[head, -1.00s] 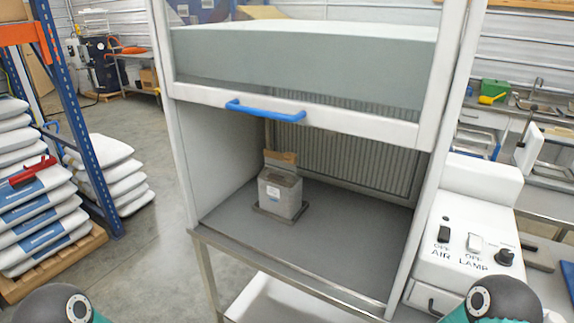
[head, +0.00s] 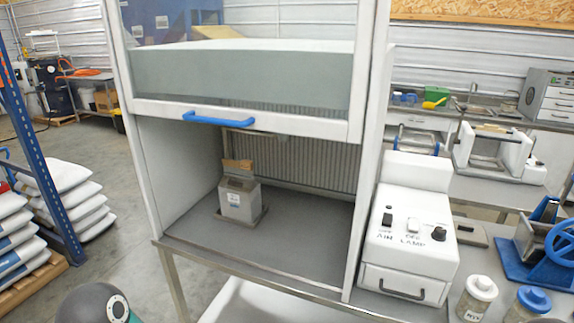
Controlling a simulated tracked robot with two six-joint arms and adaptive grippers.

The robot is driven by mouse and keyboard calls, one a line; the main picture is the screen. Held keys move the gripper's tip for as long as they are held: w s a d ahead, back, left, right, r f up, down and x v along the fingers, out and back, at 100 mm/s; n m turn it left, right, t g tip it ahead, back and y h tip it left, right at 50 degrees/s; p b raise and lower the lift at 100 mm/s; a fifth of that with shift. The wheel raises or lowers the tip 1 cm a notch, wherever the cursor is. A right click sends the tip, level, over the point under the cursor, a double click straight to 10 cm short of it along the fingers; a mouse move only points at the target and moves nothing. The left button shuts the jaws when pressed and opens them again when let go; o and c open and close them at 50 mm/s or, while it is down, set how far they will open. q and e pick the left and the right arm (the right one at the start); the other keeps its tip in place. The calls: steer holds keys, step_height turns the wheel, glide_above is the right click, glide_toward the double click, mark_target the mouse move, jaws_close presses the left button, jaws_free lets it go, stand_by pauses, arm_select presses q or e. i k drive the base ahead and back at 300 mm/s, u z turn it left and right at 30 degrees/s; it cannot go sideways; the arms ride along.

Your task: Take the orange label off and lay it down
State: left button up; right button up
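I cannot make out an orange label in the head view. A grey block-like pack (head: 241,199) with a small pale label on its front and a brown flap (head: 237,165) at its top stands on a dark tray inside the hood. The white hood (head: 145,190) has its glass sash part-way up, with a blue handle (head: 219,119) along its lower edge. Neither of my grippers is in view; only a rounded part of my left arm shows at the bottom left.
A white control box (head: 408,235) with AIR and LAMP switches stands right of the hood. Jars (head: 478,298) and a blue device (head: 545,245) with a wheel stand further right. White sacks (head: 62,195) are stacked at the left. The hood floor around the pack looks clear.

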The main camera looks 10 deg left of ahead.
mark_target(245, 164)
steer(key=z, duration=0.7)
steer(key=i, duration=0.85)
steer(key=u, duration=2.4)
steer(key=i, duration=1)
steer(key=z, duration=0.2)
steer(key=k, duration=0.9)
